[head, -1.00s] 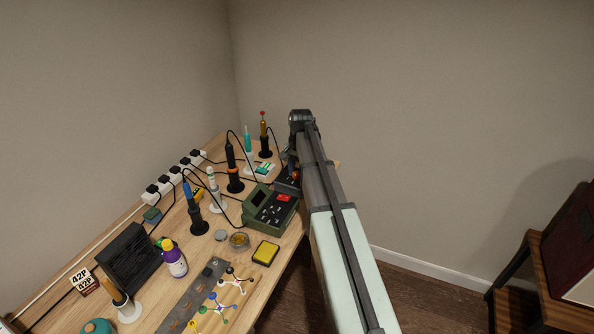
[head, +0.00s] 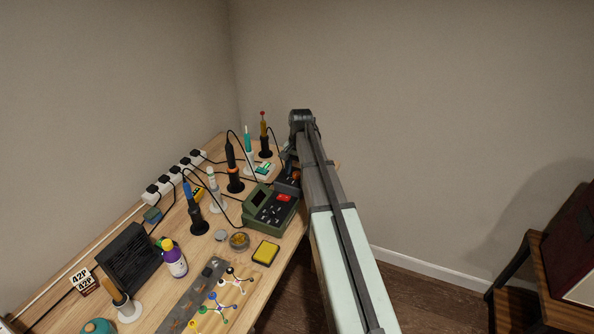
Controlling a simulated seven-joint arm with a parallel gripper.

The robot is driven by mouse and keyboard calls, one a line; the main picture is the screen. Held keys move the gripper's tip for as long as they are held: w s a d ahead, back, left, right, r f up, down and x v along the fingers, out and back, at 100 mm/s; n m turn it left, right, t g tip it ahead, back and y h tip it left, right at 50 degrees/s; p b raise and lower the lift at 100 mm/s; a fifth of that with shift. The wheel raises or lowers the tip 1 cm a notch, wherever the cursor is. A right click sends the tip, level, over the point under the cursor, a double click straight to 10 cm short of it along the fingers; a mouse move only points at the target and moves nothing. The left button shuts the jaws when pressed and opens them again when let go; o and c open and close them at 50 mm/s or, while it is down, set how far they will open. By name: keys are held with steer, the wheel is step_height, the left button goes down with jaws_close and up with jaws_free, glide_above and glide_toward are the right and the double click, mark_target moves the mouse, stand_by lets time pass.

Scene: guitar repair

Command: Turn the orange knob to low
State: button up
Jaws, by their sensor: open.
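A small orange knob-like part (head: 294,175) shows at the right side of the bench, just behind the green station. It is tiny and partly hidden by my arm, so its setting cannot be read. My gripper (head: 288,178) points down there, close by this orange part. Its jaws are open. The fingers are mostly hidden behind my arm and blend with dark parts around them, so I cannot tell whether they touch the knob.
A green station with red buttons (head: 270,210) stands just in front. Several soldering irons in stands, such as the orange-and-black one (head: 234,172) and the teal one (head: 248,150), stand to the left with loose cables. A yellow sponge (head: 266,252) lies nearer.

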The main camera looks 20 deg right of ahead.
mark_target(299, 174)
step_height(299, 174, up, 14)
steer(key=shift+s+d, duration=0.3)
stand_by(0.3)
steer(key=shift+f, duration=0.15)
